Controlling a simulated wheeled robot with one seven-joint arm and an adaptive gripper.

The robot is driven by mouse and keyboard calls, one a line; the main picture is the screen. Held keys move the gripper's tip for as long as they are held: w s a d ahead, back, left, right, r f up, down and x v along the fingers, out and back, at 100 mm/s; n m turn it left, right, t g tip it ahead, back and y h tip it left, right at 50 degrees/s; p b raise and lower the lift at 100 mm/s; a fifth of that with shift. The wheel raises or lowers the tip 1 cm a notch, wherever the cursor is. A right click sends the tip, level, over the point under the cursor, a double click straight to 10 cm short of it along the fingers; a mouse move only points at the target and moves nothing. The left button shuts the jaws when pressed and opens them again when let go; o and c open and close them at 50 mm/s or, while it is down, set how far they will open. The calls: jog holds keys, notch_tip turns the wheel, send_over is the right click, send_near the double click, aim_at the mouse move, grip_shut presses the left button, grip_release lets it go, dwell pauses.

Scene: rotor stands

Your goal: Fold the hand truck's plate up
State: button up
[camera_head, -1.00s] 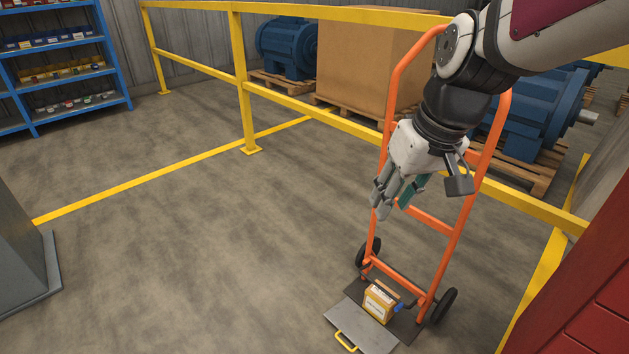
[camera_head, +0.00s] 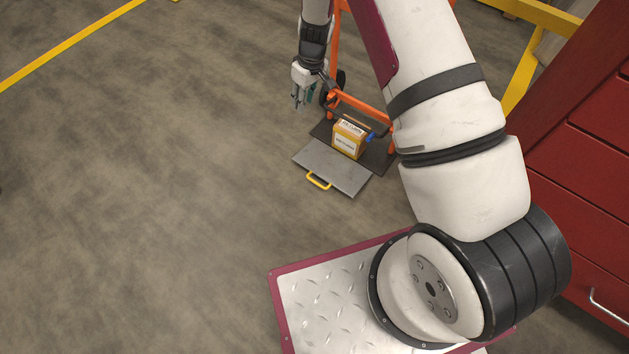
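The orange hand truck (camera_head: 358,103) stands at the upper middle, its upper frame cut off or behind my arm. Its grey plate (camera_head: 322,165) lies folded down flat, with a yellow handle (camera_head: 318,181) at its front edge. A yellow-orange box (camera_head: 348,139) with white labels sits at the plate's rear, by the darker base plate (camera_head: 382,154). I cannot tell exactly which surface bears it. My gripper (camera_head: 302,103) hangs fingers down, left of the truck's frame and above and behind the plate. It looks open and empty, apart from the plate and box.
A small blue piece (camera_head: 370,136) is beside the box. A red drawer cabinet (camera_head: 580,170) stands at the right. My arm hides part of the truck's right side. A yellow floor line (camera_head: 70,45) crosses the upper left. The floor left of the truck is clear.

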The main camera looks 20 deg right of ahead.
notch_tip(320, 180, down, 14)
jog(key=b, duration=0.3)
jog(key=n+g+h+b, duration=0.1)
jog(key=n+b, duration=0.1)
jog(key=b, duration=0.2)
send_near(316, 182)
notch_tip(316, 182, down, 8)
jog(key=b, duration=0.5)
jog(key=shift+a, duration=0.15)
grip_shut()
